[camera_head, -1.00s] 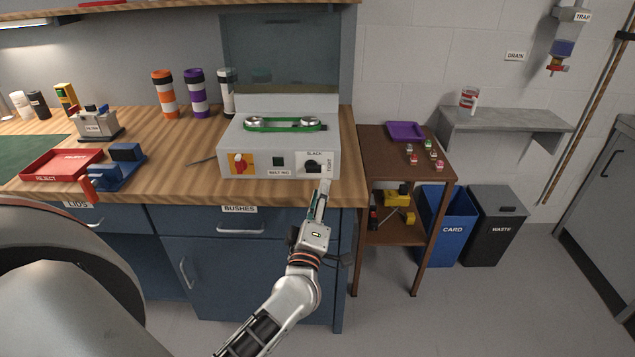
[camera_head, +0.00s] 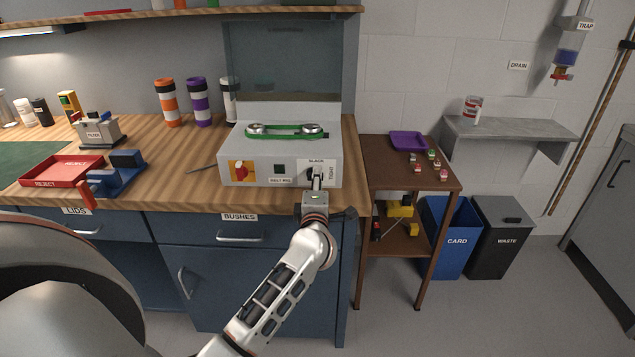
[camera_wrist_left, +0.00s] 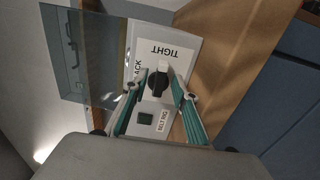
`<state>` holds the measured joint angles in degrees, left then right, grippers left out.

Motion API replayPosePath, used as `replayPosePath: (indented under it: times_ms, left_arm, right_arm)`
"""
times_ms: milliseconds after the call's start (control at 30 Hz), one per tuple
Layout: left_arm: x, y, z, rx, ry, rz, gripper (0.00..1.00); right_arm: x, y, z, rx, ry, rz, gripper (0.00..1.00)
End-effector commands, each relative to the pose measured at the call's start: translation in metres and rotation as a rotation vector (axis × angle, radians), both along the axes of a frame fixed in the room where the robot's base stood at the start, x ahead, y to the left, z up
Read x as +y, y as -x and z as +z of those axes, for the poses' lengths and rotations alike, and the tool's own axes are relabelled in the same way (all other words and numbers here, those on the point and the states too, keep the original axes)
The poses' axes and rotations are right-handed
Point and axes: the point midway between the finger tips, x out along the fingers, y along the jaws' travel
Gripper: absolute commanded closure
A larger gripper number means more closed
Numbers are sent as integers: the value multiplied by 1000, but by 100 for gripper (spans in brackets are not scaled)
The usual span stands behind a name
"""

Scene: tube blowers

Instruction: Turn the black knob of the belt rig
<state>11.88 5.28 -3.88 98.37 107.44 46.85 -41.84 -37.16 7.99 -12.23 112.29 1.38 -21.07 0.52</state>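The belt rig (camera_head: 255,160) is a grey box on the wooden bench with a green belt on top. Its black knob (camera_wrist_left: 158,84) sits on a white plate at the front right, marked TIGHT and with a partly hidden word ending in "ACK". A white part shows at one end of the knob in the left wrist view. My left gripper (camera_head: 316,178) is in front of the knob and largely hides it in the head view. In the left wrist view its teal-padded fingers (camera_wrist_left: 160,80) are apart, one either side of the knob; contact cannot be told. My right gripper is out of view.
A red knob (camera_head: 241,171) and a dark square button (camera_head: 279,168) are on the same front panel. A red reject tray (camera_head: 62,171) and blue fixture (camera_head: 122,172) stand to the left. A brown side table (camera_head: 385,170) stands to the right.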

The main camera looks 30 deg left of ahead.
Motion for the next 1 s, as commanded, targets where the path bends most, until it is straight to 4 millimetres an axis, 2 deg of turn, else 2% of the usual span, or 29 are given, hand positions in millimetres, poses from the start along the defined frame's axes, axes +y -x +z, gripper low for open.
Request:
replayPosePath:
  times_ms: [300,367,400,433,767,1000]
  left_arm:
    - [2,-3,0,0,0,0,72]
    - [2,-3,0,0,0,0,85]
    - [2,-3,0,0,0,0,96]
    - [2,-3,0,0,0,0,100]
    - [2,-3,0,-7,13,0,100]
    - [2,-3,2,-58,96,-1,100]
  right_arm:
    - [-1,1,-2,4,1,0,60]
    - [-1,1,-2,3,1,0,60]
    - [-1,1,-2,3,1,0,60]
    - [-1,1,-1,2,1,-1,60]
    - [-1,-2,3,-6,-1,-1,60]
    - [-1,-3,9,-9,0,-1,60]
